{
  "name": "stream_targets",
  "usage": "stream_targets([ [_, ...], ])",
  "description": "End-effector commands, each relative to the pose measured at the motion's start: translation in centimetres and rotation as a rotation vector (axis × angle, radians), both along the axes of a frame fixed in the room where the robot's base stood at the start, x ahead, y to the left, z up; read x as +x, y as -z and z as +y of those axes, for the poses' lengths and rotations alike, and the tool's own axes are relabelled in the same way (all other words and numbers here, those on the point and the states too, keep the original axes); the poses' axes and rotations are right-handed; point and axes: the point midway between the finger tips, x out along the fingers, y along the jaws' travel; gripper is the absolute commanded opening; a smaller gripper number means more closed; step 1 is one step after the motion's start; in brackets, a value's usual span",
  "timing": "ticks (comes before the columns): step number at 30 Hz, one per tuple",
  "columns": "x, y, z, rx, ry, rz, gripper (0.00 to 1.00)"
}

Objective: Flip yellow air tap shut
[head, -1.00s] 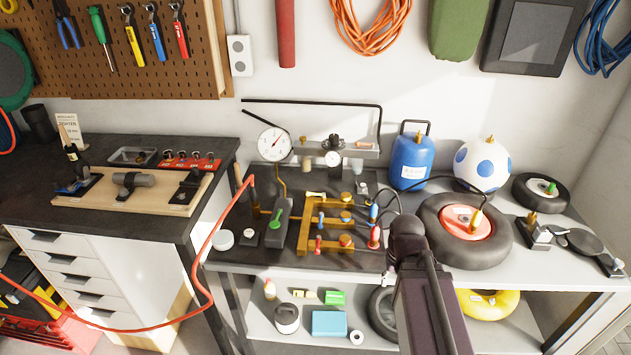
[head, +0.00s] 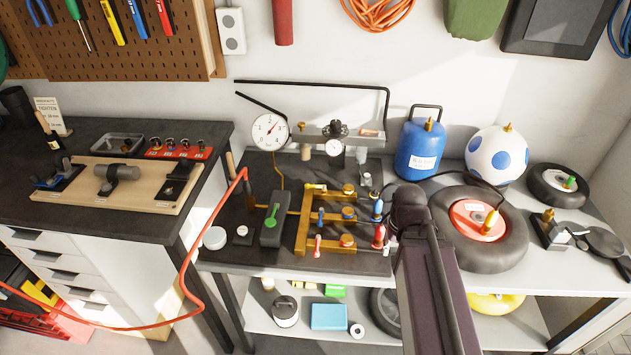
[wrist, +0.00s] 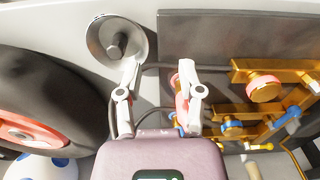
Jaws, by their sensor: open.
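The brass manifold (head: 301,236) stands on the dark mat of the bench with three branches. The yellow tap lever (head: 316,186) is on the rearmost branch and appears to lie along it. The blue lever (head: 321,215) and red lever (head: 317,245) are on the branches in front. My gripper (wrist: 159,72) is open and empty, to the right of the manifold in the head view. One finger is close to the red coupling (wrist: 181,92); contact is unclear. My arm mostly hides the gripper in the head view.
A tyre (head: 478,258) with a red hub lies right of my arm. A blue tank (head: 421,152) and spotted ball (head: 497,157) stand behind. A grey block with a green lever (head: 272,216) is left of the manifold. A dark hose runs from the couplings towards the tyre.

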Motion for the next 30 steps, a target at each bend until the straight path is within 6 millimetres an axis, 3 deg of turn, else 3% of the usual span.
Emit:
stream_targets([
  [8,0.0,-0.1,0.0,0.000,0.000,0.000,0.49],
  [14,0.3,-1.2,0.0,0.000,0.003,-0.005,0.49],
  [30,3.3,-9.4,0.8,0.000,0.074,-0.054,0.49],
])
